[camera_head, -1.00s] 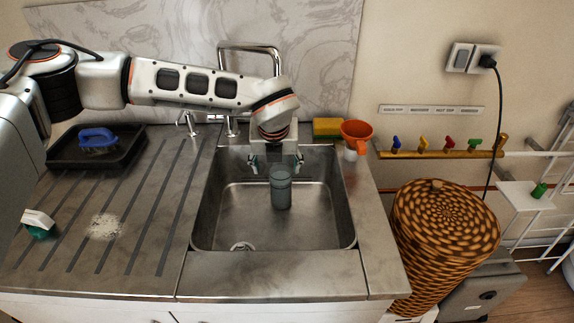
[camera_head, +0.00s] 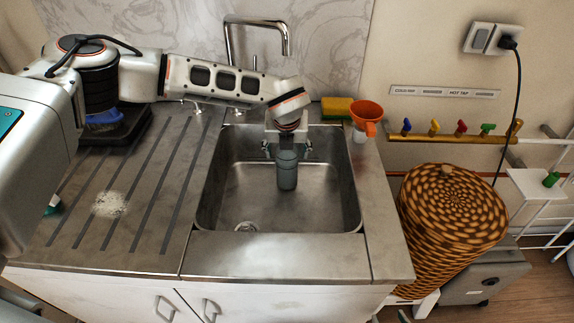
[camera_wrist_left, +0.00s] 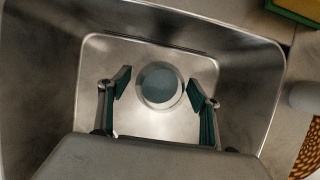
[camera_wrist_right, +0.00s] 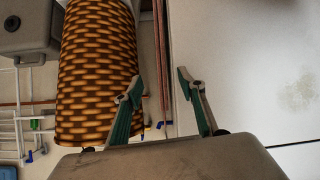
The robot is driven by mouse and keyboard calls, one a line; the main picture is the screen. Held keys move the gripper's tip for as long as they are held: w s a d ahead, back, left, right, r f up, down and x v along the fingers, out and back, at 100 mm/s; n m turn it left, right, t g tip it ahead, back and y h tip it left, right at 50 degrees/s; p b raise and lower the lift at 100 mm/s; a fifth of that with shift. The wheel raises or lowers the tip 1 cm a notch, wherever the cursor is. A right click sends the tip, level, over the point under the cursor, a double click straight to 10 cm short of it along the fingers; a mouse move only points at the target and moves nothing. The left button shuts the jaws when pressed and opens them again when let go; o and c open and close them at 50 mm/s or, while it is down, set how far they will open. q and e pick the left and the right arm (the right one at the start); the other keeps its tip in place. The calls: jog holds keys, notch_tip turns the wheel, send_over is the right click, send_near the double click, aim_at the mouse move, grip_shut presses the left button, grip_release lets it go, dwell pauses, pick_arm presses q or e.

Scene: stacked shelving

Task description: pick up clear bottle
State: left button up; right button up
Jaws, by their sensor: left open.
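A clear, bluish-grey bottle (camera_head: 287,174) stands upright in the metal sink (camera_head: 222,208). In the left wrist view its round top (camera_wrist_left: 158,84) lies between my left fingers, with gaps on both sides. My left gripper (camera_head: 286,150) points down over the sink, its fingers about level with the bottle's top. It is open, and its green-padded fingers (camera_wrist_left: 160,90) stand apart. My right gripper (camera_wrist_right: 158,82) shows only in the right wrist view. It is open and empty, away from the bottle.
The tap (camera_head: 258,40) arches behind the sink. A sponge (camera_head: 337,107) and an orange funnel (camera_head: 366,112) stand at its back right. A wicker basket (camera_head: 452,215) stands right of the counter. A black tray (camera_head: 128,131) with a blue brush (camera_head: 104,120) is at the left.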

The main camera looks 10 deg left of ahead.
pick_arm(q)
jog(key=c, duration=1.7)
grip_shut()
jog(key=shift+r, duration=0.2)
